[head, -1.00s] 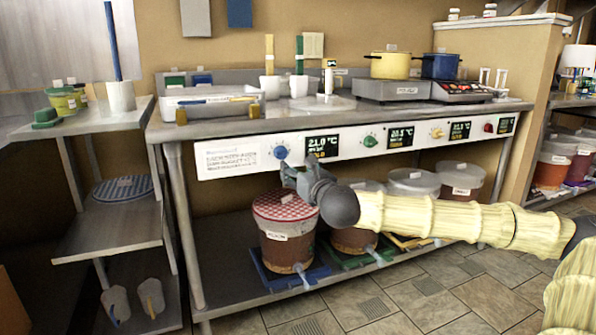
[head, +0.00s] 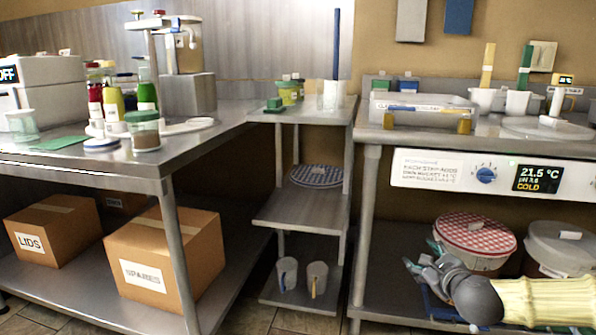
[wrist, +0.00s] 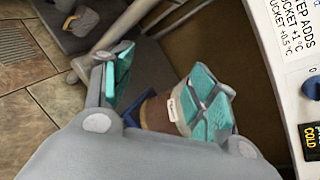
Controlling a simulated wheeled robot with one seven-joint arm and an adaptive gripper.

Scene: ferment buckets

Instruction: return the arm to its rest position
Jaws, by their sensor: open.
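My arm reaches in from the lower right of the head view, pale ribbed sleeve over its links. My gripper (head: 424,256) is open and empty, in front and to the left of the bucket with the red checked cover (head: 475,235). In the wrist view my gripper (wrist: 160,88) shows two teal-padded fingers spread apart. Part of the brown bucket (wrist: 157,116) with a white label shows beyond and between them. I cannot tell if the right finger touches it. The arm is still stretched out toward the lower shelf.
The control panel (head: 440,172) with a blue knob and a display reading 21.5 °C COLD runs above the buckets. A second lidded bucket (head: 560,250) stands to the right. A narrow shelf stand (head: 300,208) is at the left. Cartons (head: 175,240) sit under the left table.

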